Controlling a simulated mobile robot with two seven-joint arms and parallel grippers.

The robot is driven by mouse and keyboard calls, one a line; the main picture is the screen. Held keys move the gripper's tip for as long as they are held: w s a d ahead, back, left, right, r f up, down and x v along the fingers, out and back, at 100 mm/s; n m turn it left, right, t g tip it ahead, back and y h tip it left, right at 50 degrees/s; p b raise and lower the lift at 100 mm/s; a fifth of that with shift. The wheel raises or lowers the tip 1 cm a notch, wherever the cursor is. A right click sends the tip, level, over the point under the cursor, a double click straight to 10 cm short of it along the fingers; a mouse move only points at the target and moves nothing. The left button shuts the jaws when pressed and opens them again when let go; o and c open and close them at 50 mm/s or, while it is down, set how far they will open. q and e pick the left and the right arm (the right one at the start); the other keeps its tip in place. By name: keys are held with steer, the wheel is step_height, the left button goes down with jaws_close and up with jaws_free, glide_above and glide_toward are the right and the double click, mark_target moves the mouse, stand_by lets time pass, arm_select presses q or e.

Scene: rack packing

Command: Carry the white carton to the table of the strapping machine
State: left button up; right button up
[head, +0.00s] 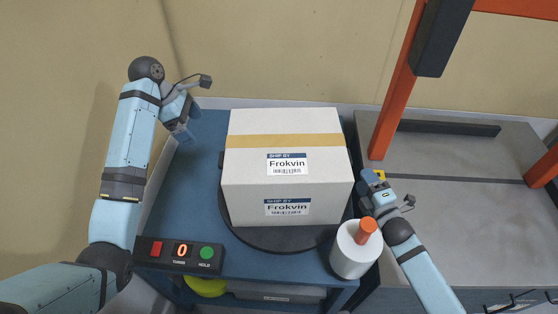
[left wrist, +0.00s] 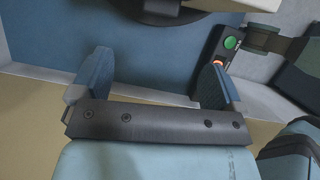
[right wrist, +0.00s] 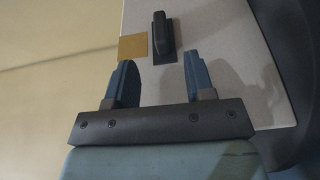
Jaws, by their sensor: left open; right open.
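The white carton (head: 287,170), with a tan tape band and two "Frokvin" labels, stands upright on a dark round turntable (head: 262,238) on a blue table. My left gripper (head: 188,124) is open and empty over the table, left of the carton and apart from it. My right gripper (head: 367,188) is open beside the carton's right side. In the right wrist view its fingers (right wrist: 160,80) point at the carton's side (right wrist: 220,50), with a dark handle (right wrist: 163,38) ahead between them. The strapping machine's grey table (head: 460,215) is at right, under an orange frame (head: 397,85).
A white roll with an orange knob (head: 355,250) stands at the blue table's front right corner, near my right forearm. The visible grey tabletop is largely bare.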

mark_target(220, 158)
arm_select(q)
steer(key=shift+d, duration=0.1)
arm_select(e)
steer(key=shift+s, duration=0.1)
arm_select(q)
steer(key=shift+f, duration=0.1)
steer(key=x, duration=1.3)
steer(key=shift+f, duration=0.35)
arm_select(e)
steer(key=x, duration=0.7)
steer(key=shift+w, duration=0.25)
arm_select(q)
steer(key=c, duration=0.7)
arm_select(e)
steer(key=c, duration=0.7)
arm_select(q)
steer(key=c, duration=0.4)
arm_select(e)
jaws_close()
arm_select(q)
jaws_close()
